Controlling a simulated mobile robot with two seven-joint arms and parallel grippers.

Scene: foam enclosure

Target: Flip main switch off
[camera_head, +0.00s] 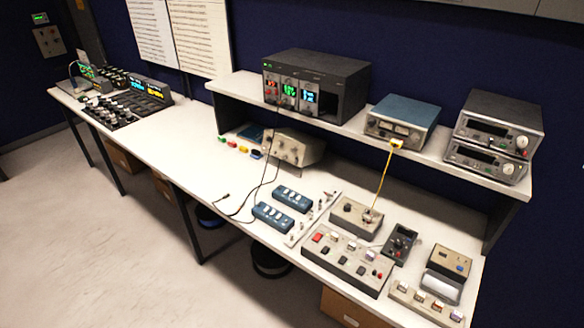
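I cannot tell for sure which control is the main switch. A grey box (48,41) with small dark and red parts is mounted on the dark blue wall at the far upper left. A small dark panel (40,18) with a green light sits above it. On the bench at the front right, a light control box (345,262) carries a red button and several small knobs or switches. Lettering and switch positions are too small to read. Neither of my grippers is in view.
A long white bench (190,150) runs along the wall. Its shelf (355,128) holds a dark instrument rack (318,82), a blue-topped device (402,118) and stacked units (497,135). A mixing console (125,105) stands at the far left end. The floor (90,240) in front is clear.

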